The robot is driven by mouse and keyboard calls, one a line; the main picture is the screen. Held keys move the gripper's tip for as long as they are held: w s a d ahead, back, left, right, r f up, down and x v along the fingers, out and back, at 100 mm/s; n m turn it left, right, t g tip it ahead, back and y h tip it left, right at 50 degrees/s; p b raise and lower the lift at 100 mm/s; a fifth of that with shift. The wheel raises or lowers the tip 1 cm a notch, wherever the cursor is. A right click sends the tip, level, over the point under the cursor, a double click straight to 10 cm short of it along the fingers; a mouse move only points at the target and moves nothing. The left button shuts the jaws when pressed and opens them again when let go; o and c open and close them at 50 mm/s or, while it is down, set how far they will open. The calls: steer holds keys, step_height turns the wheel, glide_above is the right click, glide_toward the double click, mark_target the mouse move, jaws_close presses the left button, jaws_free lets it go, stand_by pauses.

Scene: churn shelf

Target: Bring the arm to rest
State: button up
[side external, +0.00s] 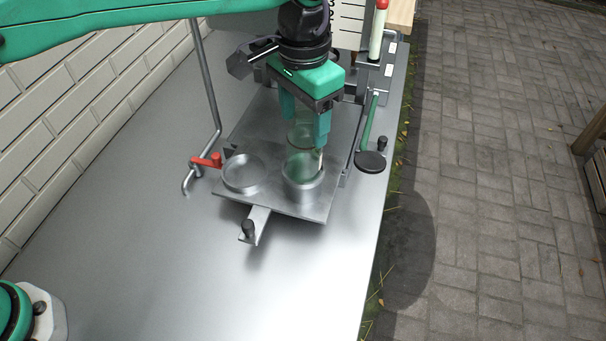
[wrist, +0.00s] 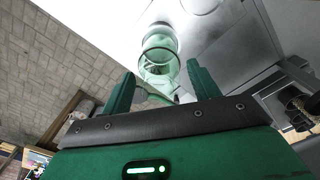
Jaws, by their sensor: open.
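My gripper (side external: 305,128) points down over the metal plate (side external: 262,125), with its fingers apart. A clear, green-tinted glass vessel (side external: 301,133) stands upright below it, in a raised metal ring (side external: 301,193) on the plate. In the wrist view my gripper (wrist: 162,76) shows its two green fingers spread, with the glass vessel (wrist: 158,52) seen in the gap between them. I cannot tell whether either finger touches the glass. A thin pale rod shows by the right finger in the side view. The arm reaches in from the upper left.
A shallow empty ring (side external: 242,173) sits left of the glass. A red lever (side external: 207,161) and bent metal pipe (side external: 206,85) stand at the plate's left. A green-handled black paddle (side external: 370,161) and red-topped tube (side external: 378,30) are at the right. The front bench (side external: 190,270) is clear.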

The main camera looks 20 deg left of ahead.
steer(key=shift+r, duration=0.2)
steer(key=shift+r, duration=3.3)
